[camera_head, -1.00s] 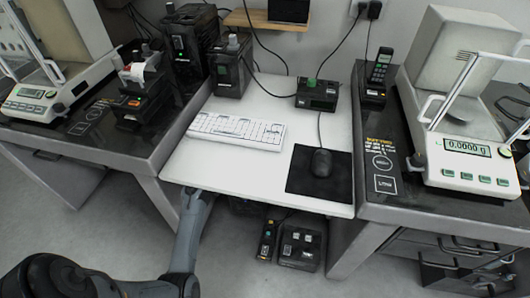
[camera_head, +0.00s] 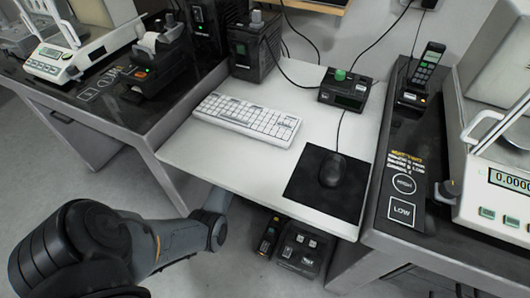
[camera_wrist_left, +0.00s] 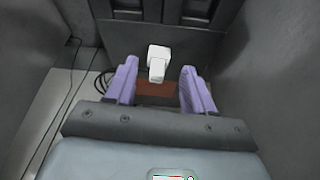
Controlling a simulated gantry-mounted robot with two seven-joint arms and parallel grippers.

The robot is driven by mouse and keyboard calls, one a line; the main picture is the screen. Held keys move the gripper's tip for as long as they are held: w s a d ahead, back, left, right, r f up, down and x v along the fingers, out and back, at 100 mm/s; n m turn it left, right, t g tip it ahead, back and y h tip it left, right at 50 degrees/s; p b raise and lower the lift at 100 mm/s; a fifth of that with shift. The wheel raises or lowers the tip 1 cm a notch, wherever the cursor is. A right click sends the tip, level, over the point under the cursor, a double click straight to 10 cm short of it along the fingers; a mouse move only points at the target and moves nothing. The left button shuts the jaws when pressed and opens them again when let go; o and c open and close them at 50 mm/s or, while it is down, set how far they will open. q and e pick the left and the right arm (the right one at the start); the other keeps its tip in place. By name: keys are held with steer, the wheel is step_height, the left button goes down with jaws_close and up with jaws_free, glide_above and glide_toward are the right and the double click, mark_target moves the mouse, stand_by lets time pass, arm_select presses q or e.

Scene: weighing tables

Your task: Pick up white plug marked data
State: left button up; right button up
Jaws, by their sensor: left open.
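A white plug (camera_wrist_left: 158,58) shows in the left wrist view, upper middle, in front of a dark grey panel. Its marking is too small to read. My left gripper (camera_wrist_left: 158,68) is open, with one purple finger on each side of the plug in the picture. A gap shows between the plug and each finger, and I cannot tell how deep it lies between them. In the head view my left arm reaches under the white table, which hides the gripper and the plug. My right gripper is not in view.
A reddish-brown block (camera_wrist_left: 156,89) lies below the plug, and dark cables (camera_wrist_left: 104,82) hang at left. Grey walls stand close on both sides. The white table (camera_head: 245,165) is above my arm. A black socket box (camera_head: 303,250) and a handheld device (camera_head: 269,238) are beneath it.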

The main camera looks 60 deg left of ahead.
arm_select(q)
steer(key=shift+w+a, duration=0.1)
steer(key=shift+w, duration=0.1)
steer(key=shift+w+a+f+b, duration=0.2)
steer(key=shift+w+a+b, duration=0.1)
steer(key=shift+b, duration=0.25)
steer(key=w+b, duration=0.1)
steer(key=w+a+f+b, duration=0.1)
steer(key=w+b, duration=0.1)
steer(key=shift+w+a+f, duration=0.3)
steer(key=shift+a, duration=0.1)
steer(key=shift+w+f, duration=0.1)
steer(key=shift+f, duration=0.15)
steer(key=shift+f+b, duration=0.15)
steer(key=shift+b, duration=0.15)
steer(key=shift+s+d, duration=0.15)
steer(key=shift+s, duration=0.05)
steer(key=shift+w, duration=0.15)
steer(key=c, duration=0.5)
jaws_close()
